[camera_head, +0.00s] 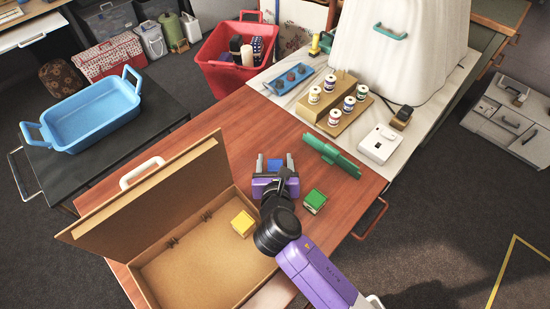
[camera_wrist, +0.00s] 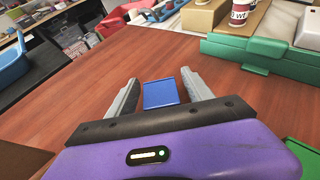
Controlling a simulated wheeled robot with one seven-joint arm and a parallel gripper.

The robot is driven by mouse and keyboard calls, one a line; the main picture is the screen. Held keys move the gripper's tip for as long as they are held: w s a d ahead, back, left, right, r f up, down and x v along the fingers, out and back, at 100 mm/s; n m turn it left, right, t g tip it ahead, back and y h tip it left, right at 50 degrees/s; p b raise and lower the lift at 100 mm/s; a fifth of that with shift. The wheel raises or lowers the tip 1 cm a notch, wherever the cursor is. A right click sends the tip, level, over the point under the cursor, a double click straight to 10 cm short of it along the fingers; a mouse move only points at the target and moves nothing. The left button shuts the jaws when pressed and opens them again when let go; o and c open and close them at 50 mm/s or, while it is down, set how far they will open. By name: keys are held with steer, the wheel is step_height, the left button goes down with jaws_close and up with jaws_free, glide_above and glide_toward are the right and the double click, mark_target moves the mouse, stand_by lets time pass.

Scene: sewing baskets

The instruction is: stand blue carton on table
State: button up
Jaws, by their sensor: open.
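The blue carton (camera_head: 275,165) is on the wooden table (camera_head: 245,125) just beyond and between the fingers of my gripper (camera_head: 274,162). In the wrist view the blue carton (camera_wrist: 161,93) shows as a blue face between the two grey fingers of my gripper (camera_wrist: 160,88), with gaps on both sides. My gripper is open and low over the table. Whether the fingers touch the carton cannot be seen, but they look apart from it. The carton's lower part is partly hidden by my gripper.
An open brown case (camera_head: 200,262) holding a yellow carton (camera_head: 242,224) is at left. A green carton (camera_head: 314,201) sits to the right of my gripper. A green bar-shaped object (camera_head: 331,156) lies behind it. The table's far left part is clear.

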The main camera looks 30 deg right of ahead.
steer(key=v, duration=1.1)
steer(key=shift+p, duration=0.35)
steer(key=shift+w, duration=0.1)
